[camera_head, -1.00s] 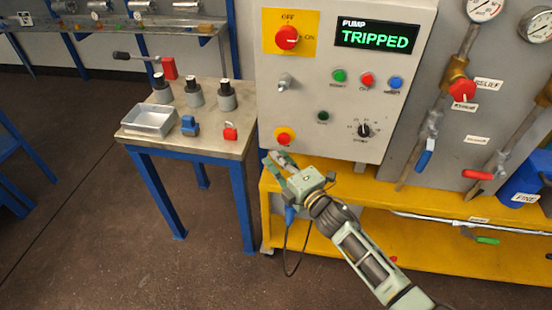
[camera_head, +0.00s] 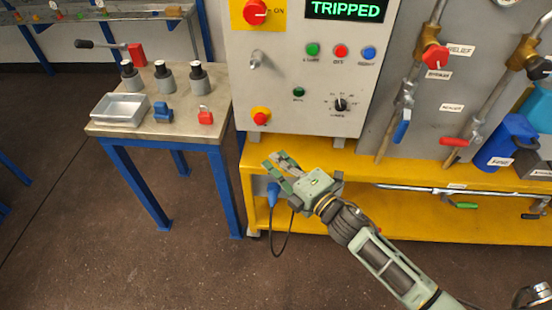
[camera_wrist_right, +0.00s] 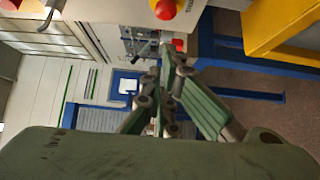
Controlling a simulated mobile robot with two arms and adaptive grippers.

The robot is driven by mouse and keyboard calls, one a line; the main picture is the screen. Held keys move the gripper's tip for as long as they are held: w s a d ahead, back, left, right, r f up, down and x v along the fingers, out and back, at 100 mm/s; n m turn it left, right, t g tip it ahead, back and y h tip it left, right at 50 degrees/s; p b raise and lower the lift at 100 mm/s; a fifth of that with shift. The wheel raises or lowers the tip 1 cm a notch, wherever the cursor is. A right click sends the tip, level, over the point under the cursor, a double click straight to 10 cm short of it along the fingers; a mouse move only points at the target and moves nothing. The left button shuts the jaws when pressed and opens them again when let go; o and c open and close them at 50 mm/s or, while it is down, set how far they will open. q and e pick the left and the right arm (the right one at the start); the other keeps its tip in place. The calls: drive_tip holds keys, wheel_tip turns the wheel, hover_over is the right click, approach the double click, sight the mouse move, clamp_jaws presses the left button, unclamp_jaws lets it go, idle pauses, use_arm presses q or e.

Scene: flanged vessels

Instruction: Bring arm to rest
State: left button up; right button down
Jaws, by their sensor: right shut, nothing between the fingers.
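My right arm reaches in from the lower right in the head view. Its gripper (camera_head: 277,164) is in front of the yellow stand's shelf, below the pump panel (camera_head: 295,100). The fingers are shut and hold nothing. In the right wrist view the gripper fingers (camera_wrist_right: 165,75) point away from the camera, with the red button and its yellow base (camera_wrist_right: 165,8) at the top edge. My left gripper is not in view.
The small table (camera_head: 165,135) at left holds a metal tray (camera_head: 120,110), a blue item (camera_head: 162,112), a red padlock (camera_head: 205,116) and several dark-topped cylinders. The yellow stand (camera_head: 400,220) carries valves and pipes at right. A blue plug with a cable (camera_head: 273,195) hangs near my gripper. The floor at lower left is clear.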

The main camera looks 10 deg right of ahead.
drive_tip(key=s+d+f+m+g+h, duration=0.2)
drive_tip(key=s+d+f+m, duration=0.2)
drive_tip(key=f, duration=0.7)
drive_tip(key=s+d+f+m+g+h, duration=0.2)
drive_tip(key=s+d+f+m+h, duration=0.15)
drive_tip(key=f, duration=0.75)
drive_tip(key=s+d+f+m+g+h, duration=0.1)
drive_tip(key=s+d+f+m+g, duration=0.2)
drive_tip(key=f, duration=0.7)
drive_tip(key=s+d+f+m+g+h, duration=0.25)
drive_tip(key=s+f+m, duration=0.35)
drive_tip(key=s+f, duration=0.75)
drive_tip(key=s+f+m+g, duration=0.2)
drive_tip(key=s+f, duration=0.1)
drive_tip(key=s, duration=0.9)
drive_tip(key=s+f+m+g, duration=0.3)
drive_tip(key=s, duration=0.9)
drive_tip(key=shift+d+f, duration=0.2)
drive_tip(key=shift+f, duration=0.1)
